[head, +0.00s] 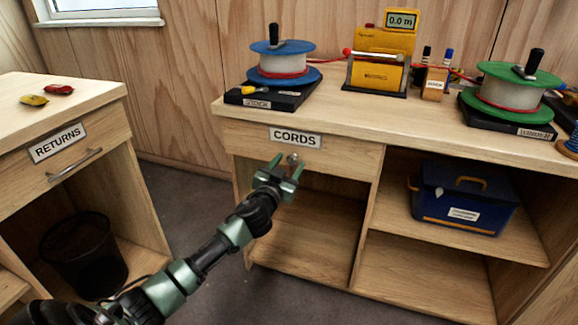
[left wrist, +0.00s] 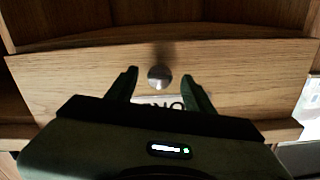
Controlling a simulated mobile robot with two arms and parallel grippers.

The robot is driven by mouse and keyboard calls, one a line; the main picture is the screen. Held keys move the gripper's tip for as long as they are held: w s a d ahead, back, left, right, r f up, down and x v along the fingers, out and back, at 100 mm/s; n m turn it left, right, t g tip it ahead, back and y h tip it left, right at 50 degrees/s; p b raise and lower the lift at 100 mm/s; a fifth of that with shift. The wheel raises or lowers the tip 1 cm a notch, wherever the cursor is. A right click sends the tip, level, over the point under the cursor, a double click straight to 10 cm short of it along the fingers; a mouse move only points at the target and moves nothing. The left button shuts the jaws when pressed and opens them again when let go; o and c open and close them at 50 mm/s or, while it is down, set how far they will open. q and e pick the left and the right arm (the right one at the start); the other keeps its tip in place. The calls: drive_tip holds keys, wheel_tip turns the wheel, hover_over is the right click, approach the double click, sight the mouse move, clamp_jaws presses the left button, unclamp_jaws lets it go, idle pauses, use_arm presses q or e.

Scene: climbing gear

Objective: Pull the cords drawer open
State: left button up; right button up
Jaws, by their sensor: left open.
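The cords drawer (head: 345,157) is a wooden front under the bench top, with a white CORDS label on the top edge. It looks closed. Its round metal knob (head: 293,158) sits below the label. My left gripper (head: 287,168) is open in front of the drawer, with its fingertips close to the knob. In the left wrist view the knob (left wrist: 159,77) shows between and just beyond the two open fingers, against the drawer front (left wrist: 80,80). I cannot tell whether the fingers reach around the knob. My right gripper is not in view.
The bench top (head: 400,120) holds a blue spool (head: 283,65), a yellow meter (head: 380,60) and a green spool (head: 515,90). A blue box (head: 462,195) stands on the shelf at right. The returns desk (head: 95,110) and a black bin (head: 85,255) are at left.

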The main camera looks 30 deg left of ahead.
use_arm(q)
drive_tip(key=shift+w, duration=0.1)
clamp_jaws()
idle(1.4)
